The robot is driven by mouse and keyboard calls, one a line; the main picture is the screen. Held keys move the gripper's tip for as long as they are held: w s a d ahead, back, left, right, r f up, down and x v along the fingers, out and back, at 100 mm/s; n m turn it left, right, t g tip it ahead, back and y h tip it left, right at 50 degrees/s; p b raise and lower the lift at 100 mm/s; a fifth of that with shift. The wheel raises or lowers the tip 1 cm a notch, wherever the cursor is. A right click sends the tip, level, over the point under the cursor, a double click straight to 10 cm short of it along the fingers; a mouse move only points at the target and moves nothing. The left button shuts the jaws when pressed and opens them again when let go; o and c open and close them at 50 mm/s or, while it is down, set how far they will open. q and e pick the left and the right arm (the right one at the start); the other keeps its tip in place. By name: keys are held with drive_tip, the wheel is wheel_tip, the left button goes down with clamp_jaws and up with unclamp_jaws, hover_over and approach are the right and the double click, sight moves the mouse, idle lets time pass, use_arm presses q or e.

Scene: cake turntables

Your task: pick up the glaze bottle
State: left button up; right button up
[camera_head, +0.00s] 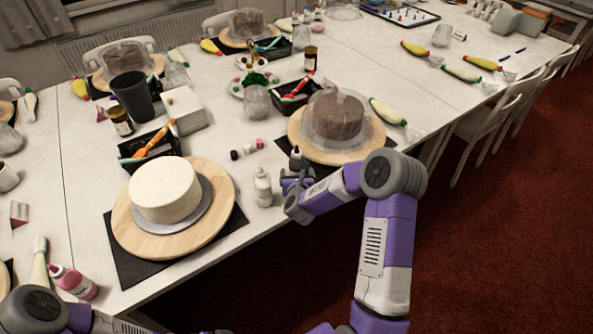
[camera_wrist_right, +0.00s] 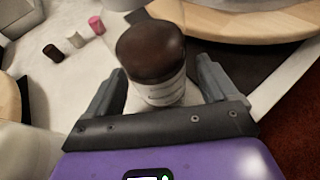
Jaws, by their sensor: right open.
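A small bottle with a dark brown cap and white, labelled body stands in the right wrist view (camera_wrist_right: 157,62), between the spread fingers of my right gripper (camera_wrist_right: 160,92). The fingers appear apart from its sides. In the head view the dark-capped bottle (camera_head: 296,155) stands just beyond my right gripper (camera_head: 290,181), which partly hides it. A white bottle (camera_head: 263,188) stands to the left of the gripper. I cannot tell from labels which one is the glaze bottle.
A white cake (camera_head: 164,190) on a wooden turntable (camera_head: 140,238) is at left. A covered brown cake (camera_head: 337,113) on another turntable (camera_head: 310,146) is close behind the dark-capped bottle. Small jars (camera_head: 247,149) lie between them. The table's front edge is near.

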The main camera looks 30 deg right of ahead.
sight(297, 151)
drive_tip(key=shift+x, duration=0.85)
drive_tip(key=shift+r, duration=0.1)
drive_tip(key=c, duration=0.7)
wheel_tip(297, 151, up, 10)
drive_tip(key=p, duration=0.2)
drive_tip(key=shift+p, duration=0.3)
drive_tip(key=shift+c, duration=0.2)
